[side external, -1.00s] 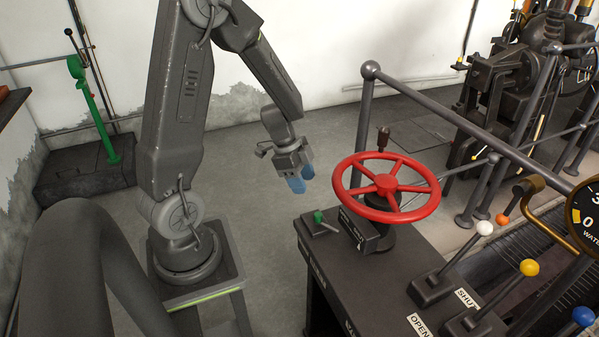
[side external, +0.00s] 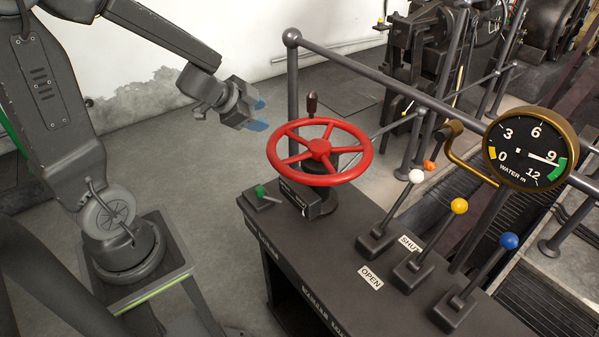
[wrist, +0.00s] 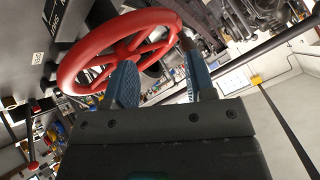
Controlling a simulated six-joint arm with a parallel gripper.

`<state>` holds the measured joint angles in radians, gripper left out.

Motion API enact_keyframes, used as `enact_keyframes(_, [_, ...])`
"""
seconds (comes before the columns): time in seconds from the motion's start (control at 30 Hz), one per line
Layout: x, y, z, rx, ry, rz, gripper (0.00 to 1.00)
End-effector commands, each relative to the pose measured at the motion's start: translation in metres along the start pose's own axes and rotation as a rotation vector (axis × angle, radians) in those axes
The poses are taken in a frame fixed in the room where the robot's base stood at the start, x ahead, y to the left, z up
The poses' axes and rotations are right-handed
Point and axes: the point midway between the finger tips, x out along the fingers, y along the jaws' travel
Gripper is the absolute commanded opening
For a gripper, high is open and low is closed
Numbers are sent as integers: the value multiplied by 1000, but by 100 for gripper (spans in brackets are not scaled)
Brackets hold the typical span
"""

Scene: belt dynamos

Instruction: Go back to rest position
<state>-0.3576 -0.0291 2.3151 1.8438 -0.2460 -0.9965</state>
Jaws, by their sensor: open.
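My gripper (side external: 259,115) has blue fingertips and hangs in the air left of and slightly above the red handwheel (side external: 320,150), apart from it in the side view. In the wrist view the two blue fingers of my gripper (wrist: 162,82) stand apart with nothing held between them. The red handwheel (wrist: 72,75) fills the upper left of that view, beyond the fingers. It is mounted on a dark console (side external: 350,235).
The console carries a small green lever (side external: 261,192) and levers with white (side external: 416,176), yellow (side external: 459,206) and blue (side external: 509,241) knobs. A grey railing (side external: 400,88) runs behind the wheel. A water gauge (side external: 530,150) stands at right. Open floor lies left of the console.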

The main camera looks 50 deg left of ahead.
Motion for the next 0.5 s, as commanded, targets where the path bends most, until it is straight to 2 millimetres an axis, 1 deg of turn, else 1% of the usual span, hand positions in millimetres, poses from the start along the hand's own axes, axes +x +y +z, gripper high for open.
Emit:
enact_keyframes(0.03, [-10, -5, -14, -24, 18, -83, 50])
enact_keyframes(0.1, [-24, -10, -26, -70, 22, -184, 50])
enact_keyframes(0.2, [-46, -12, -38, -153, 3, -296, 50])
enact_keyframes(0.27, [-59, -9, -41, -209, -21, -340, 50])
enact_keyframes(0.37, [-81, 3, -44, -305, -75, -374, 50])
enact_keyframes(0.47, [-102, 24, -44, -400, -137, -351, 50])
enact_keyframes(0.5, [-110, 34, -44, -437, -164, -327, 50])
